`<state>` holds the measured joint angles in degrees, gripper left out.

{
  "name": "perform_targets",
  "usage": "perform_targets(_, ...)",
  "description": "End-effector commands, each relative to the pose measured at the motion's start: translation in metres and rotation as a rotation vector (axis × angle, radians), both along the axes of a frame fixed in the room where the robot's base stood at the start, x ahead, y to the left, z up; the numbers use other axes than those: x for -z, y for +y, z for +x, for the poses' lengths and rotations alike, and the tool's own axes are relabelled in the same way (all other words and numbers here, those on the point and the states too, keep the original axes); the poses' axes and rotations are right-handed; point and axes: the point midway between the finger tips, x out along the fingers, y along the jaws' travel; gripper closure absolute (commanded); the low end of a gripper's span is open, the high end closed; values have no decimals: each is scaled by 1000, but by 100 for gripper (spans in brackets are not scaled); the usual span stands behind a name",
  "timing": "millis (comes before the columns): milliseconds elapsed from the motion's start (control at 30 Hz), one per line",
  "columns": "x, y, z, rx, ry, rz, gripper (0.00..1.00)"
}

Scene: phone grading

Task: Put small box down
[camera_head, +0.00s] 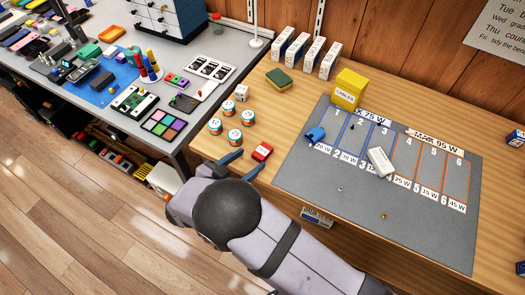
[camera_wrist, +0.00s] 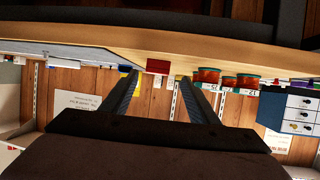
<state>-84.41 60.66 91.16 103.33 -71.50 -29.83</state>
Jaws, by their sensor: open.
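A small red box (camera_head: 262,151) with a pale label sits on the wooden table near its front edge, left of the grey mat. My gripper (camera_head: 243,164) is open, with its two fingers apart and pointing at the red box. In the wrist view, which looks upside down, the red box (camera_wrist: 158,66) shows between and just beyond the fingertips (camera_wrist: 159,78). No finger clearly touches it, and nothing is held. A small white box (camera_head: 380,162) lies tilted on the grey mat (camera_head: 345,225).
Several round tins (camera_head: 234,136) stand just left of the red box. A blue cup-like item (camera_head: 316,134) lies at the mat's left edge, and a yellow box (camera_head: 349,88) stands behind the mat. The mat's front half is mostly clear. A grey workbench stands left.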

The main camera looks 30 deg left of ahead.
Motion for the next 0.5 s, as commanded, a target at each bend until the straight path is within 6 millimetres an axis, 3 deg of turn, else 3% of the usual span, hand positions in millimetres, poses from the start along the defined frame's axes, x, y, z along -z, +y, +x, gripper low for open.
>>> perform_targets(267, 2, -3, 9, 1, -1, -1, 45)
perform_targets(500, 9, -12, 35, 2, 0, -2, 45)
